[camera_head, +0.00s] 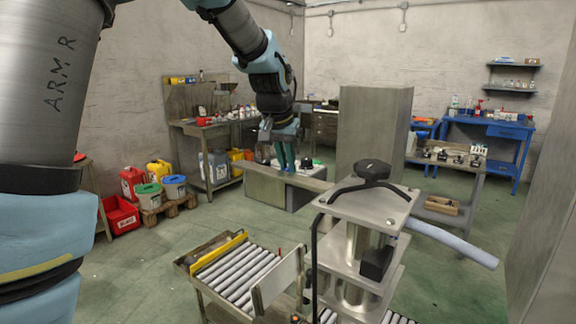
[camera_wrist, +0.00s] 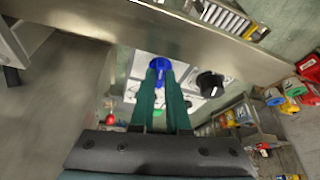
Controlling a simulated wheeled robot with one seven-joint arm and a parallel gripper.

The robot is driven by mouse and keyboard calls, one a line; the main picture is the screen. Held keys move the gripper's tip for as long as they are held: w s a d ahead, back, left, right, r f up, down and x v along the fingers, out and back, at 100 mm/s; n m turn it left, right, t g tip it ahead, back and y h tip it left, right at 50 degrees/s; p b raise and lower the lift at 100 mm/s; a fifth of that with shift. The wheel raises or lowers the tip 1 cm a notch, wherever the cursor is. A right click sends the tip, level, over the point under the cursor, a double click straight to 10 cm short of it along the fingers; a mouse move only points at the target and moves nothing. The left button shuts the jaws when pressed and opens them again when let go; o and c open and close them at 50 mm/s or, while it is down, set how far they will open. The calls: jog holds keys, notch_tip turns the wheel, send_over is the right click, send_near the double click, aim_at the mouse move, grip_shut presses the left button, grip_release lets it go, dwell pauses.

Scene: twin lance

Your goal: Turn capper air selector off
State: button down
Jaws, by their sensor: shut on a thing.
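My gripper (camera_head: 286,165) reaches down to a grey control box (camera_head: 262,188) beyond the capper stand. In the wrist view its two green fingers (camera_wrist: 161,76) are close together, shut on a blue selector knob (camera_wrist: 159,62) on the white panel face (camera_wrist: 142,68). The fingertips cover part of the knob, and any label on it is not readable. A black knob (camera_wrist: 208,82) with a pale mark sits to the right of the fingers, apart from them. The black knob also shows in the head view (camera_head: 306,162).
A long metal beam (camera_wrist: 150,35) crosses close by the panel. The capper stand with its black hand knob (camera_head: 372,170) and the roller conveyor (camera_head: 235,275) are nearer. A tall grey cabinet (camera_head: 372,125) stands right of the box.

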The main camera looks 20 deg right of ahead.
jog(key=m, duration=0.1)
jog(key=m+g+b, duration=0.1)
jog(key=m, duration=0.1)
jog(key=m+h, duration=0.1)
jog(key=m, duration=0.1)
jog(key=shift+w+a+g, duration=0.1)
jog(key=shift+w+g, duration=0.2)
jog(key=shift+g, duration=0.1)
jog(key=shift+m+g+b, duration=0.45)
jog(key=shift+m+g, duration=0.15)
jog(key=shift+m, duration=1.2)
jog(key=c, duration=0.9)
grip_release()
jog(key=shift+r, duration=0.1)
jog(key=b+v, duration=0.2)
jog(key=v, duration=0.8)
jog(key=shift+a+r+b, duration=0.25)
jog(key=shift+a+b, duration=0.05)
jog(key=shift+w, duration=0.1)
